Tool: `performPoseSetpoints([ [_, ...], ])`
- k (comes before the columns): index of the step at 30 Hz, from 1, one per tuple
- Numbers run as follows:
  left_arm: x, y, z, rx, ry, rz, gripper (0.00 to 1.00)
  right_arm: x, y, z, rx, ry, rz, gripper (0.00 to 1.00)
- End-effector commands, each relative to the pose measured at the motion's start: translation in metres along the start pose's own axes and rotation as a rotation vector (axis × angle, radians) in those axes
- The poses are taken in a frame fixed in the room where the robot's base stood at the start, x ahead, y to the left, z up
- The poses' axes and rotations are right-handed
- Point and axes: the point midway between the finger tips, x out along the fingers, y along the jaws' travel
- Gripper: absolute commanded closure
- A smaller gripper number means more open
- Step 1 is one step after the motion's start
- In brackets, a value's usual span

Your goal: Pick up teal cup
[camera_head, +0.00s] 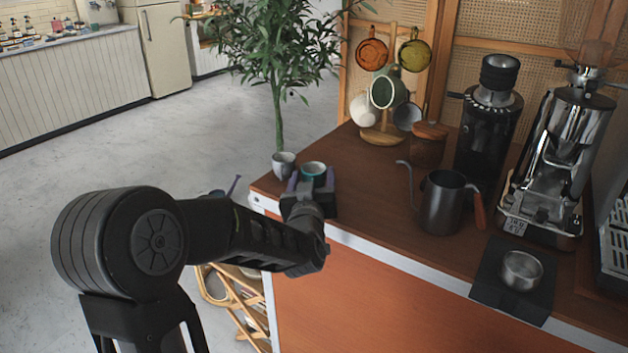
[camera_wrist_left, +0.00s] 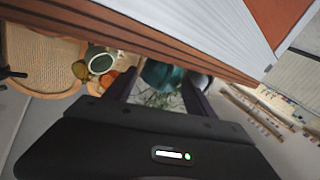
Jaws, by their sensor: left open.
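The teal cup (camera_head: 314,169) stands near the left end of the brown counter in the head view. My left gripper (camera_head: 312,182) is open, with its fingers on either side of the cup. My right gripper is in neither view.
On the counter (camera_head: 365,205) stand a gooseneck kettle (camera_head: 441,203), a mug tree (camera_head: 383,135) with several mugs, a black grinder (camera_head: 487,125) and a metal machine (camera_head: 555,150). A metal cup (camera_head: 521,269) sits on a dark mat. The counter between gripper and kettle is clear.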

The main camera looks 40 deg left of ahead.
Motion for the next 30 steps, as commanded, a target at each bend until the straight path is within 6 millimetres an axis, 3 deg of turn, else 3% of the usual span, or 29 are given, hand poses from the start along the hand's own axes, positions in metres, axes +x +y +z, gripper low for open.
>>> performPoseSetpoints([
  [6, 0.026, 0.000, 0.000, 0.001, 0.000, -0.001, 0.36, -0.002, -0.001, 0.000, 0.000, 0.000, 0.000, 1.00],
  [24, 0.028, 0.000, 0.000, 0.000, 0.000, 0.000, 0.36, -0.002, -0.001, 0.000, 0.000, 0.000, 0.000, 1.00],
  [30, 0.028, 0.000, 0.000, 0.000, 0.000, 0.000, 0.51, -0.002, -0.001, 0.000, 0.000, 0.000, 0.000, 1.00],
])
